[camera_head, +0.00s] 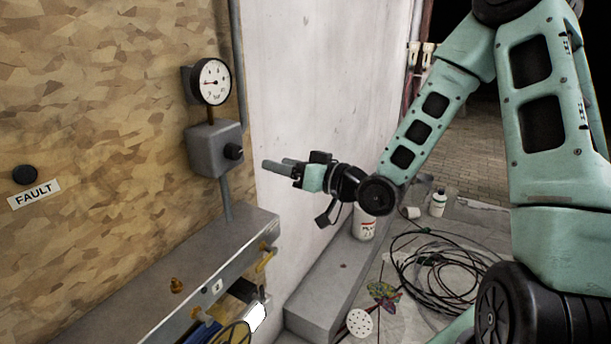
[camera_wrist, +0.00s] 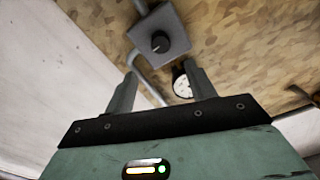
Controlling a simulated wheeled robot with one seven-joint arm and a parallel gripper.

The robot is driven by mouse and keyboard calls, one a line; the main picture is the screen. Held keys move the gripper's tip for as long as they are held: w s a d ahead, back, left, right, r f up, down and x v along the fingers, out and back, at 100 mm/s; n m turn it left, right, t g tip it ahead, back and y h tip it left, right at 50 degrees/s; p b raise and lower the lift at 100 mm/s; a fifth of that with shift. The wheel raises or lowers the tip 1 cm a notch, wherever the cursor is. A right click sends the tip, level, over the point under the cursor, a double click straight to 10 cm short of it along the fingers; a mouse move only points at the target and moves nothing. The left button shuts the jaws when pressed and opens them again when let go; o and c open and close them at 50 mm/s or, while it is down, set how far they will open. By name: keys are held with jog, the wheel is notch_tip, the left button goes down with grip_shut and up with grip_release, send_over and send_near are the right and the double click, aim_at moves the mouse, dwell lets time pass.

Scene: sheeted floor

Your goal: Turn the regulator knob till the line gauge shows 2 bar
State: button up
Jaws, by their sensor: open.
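The regulator is a grey box on the wooden board (camera_head: 110,100), with a black knob (camera_head: 233,151) on its right-hand face. The round white line gauge (camera_head: 212,82) stands above it; its red needle points left, but the numbers are too small to read. My gripper (camera_head: 272,165) is right of the knob and a little below it, apart from it, with its fingers pointing left. In the wrist view the knob (camera_wrist: 160,42) lies beyond the two spread fingertips (camera_wrist: 166,79), and the gauge (camera_wrist: 182,85) shows partly behind the right finger. The gripper is open and empty.
A grey bench (camera_head: 160,275) with yellow-handled parts runs below the regulator. A pipe (camera_head: 224,198) drops from the box to it. The air around the gripper is clear.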

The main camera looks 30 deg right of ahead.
jog(key=shift+p+v, duration=2.55)
jog(key=shift+p, duration=3.7)
jog(key=s+a+f+n+g+h+b, duration=0.2)
jog(key=a+f+n+g+b, duration=0.1)
jog(key=a+f+g+b, duration=0.2)
jog(key=s+a+f+n+g+h+b, duration=0.2)
jog(key=s+a+f+n+g+b, duration=0.1)
jog(key=a+f+g+b, duration=0.25)
jog(key=s+a+r+g+h+b, duration=0.1)
jog(key=s+a+g+h+b, duration=0.1)
jog(key=s, duration=0.8)
jog(key=s+a+r+g+h+b, duration=0.1)
jog(key=s+a+g+h+b, duration=0.1)
jog(key=s, duration=0.8)
jog(key=g+b, duration=0.1)
jog(key=b, duration=0.1)
jog(key=shift+s+a+r+b, duration=0.3)
jog(key=shift+b, duration=0.1)
